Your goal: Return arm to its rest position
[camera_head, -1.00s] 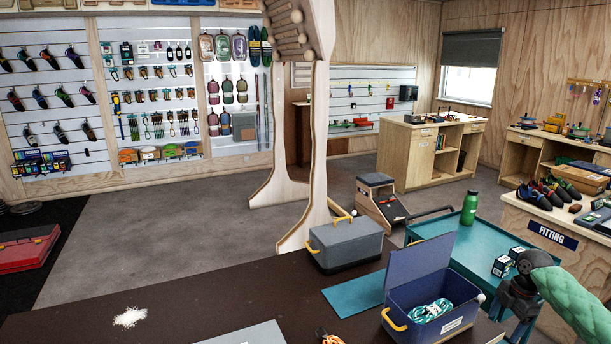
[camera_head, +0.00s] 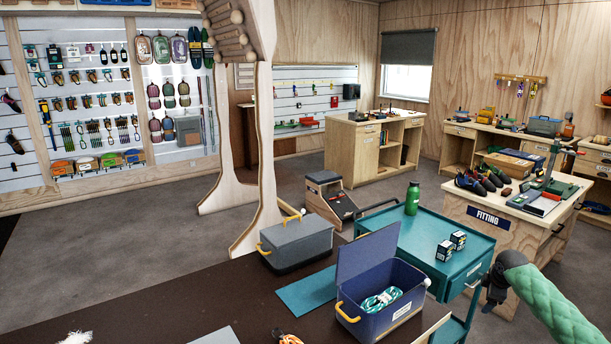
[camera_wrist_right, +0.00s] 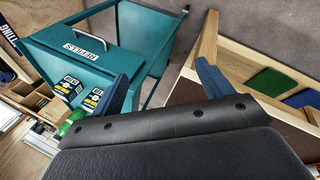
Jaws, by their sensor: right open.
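My right arm, in a green quilted sleeve (camera_head: 545,305), comes in from the lower right of the head view. Its dark right gripper (camera_head: 490,292) hangs just right of the teal cart (camera_head: 418,238) in the picture, pointing down. In the right wrist view the two blue fingers stand wide apart, with nothing between them (camera_wrist_right: 160,74). The gripper is open and empty. My left arm and gripper are not in view.
On the dark table (camera_head: 180,305) stand an open blue box (camera_head: 385,312) holding coiled rope (camera_head: 381,299) and a closed grey box (camera_head: 296,242). The cart carries a green bottle (camera_head: 412,198) and small dark boxes (camera_head: 445,250). A fitting counter (camera_head: 490,218) stands behind my right gripper.

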